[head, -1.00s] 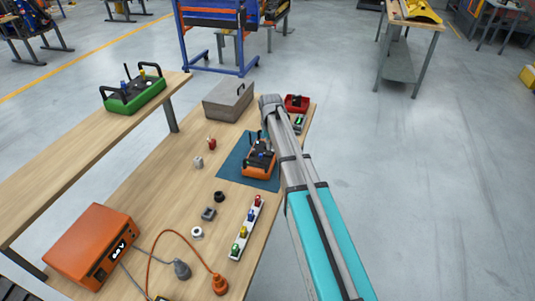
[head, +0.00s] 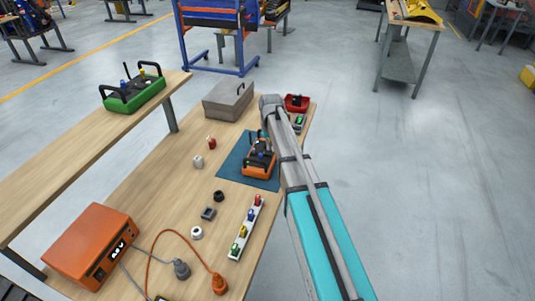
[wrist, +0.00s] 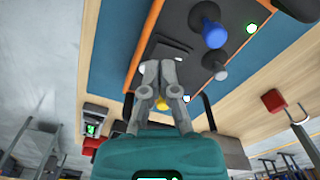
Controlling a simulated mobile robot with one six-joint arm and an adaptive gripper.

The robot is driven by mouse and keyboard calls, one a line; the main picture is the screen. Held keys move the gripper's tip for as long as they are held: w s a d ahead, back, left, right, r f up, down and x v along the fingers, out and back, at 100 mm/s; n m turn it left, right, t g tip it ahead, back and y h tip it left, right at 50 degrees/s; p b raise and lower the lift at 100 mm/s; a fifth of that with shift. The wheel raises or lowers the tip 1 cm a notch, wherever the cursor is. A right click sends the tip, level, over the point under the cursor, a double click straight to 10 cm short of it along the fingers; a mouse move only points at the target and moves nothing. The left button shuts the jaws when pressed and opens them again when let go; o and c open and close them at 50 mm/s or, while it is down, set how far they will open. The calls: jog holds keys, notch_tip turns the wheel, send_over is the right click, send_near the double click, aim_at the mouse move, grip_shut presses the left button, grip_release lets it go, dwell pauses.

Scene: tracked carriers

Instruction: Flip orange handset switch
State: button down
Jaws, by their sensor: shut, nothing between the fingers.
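The orange handset (head: 258,170) lies on a blue mat (head: 231,158) on the long bench, left of my arm in the head view. In the wrist view, its dark top and orange edge (wrist: 148,35) fill the upper middle. It has a blue knob (wrist: 213,33), a grey knob (wrist: 215,70), a yellow knob partly behind my fingers, and a small green light (wrist: 250,28). My gripper (wrist: 160,68) is shut and empty, with its tips over the handset beside a dark flat part (wrist: 168,48). Contact cannot be told. The switch's position is unclear.
A green handset (head: 133,96) sits on the raised shelf at left. A grey box (head: 228,100) and a red tray (head: 296,103) stand toward the bench's far end. A strip of coloured knobs (head: 245,229), an orange power unit (head: 92,245) and cables lie nearer. Open floor is at right.

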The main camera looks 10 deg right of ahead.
aim_at(270, 153)
jog(key=shift+f+b, duration=1.1)
jog(key=shift+f, duration=0.1)
dwell(1.0)
jog(key=shift+r, duration=0.15)
jog(key=shift+r+p, duration=3.45)
jog(key=shift+p, duration=0.1)
jog(key=shift+s, duration=0.1)
jog(key=s+a, duration=0.1)
jog(key=s, duration=2.4)
jog(key=shift+s, duration=0.3)
jog(key=shift+s, duration=0.1)
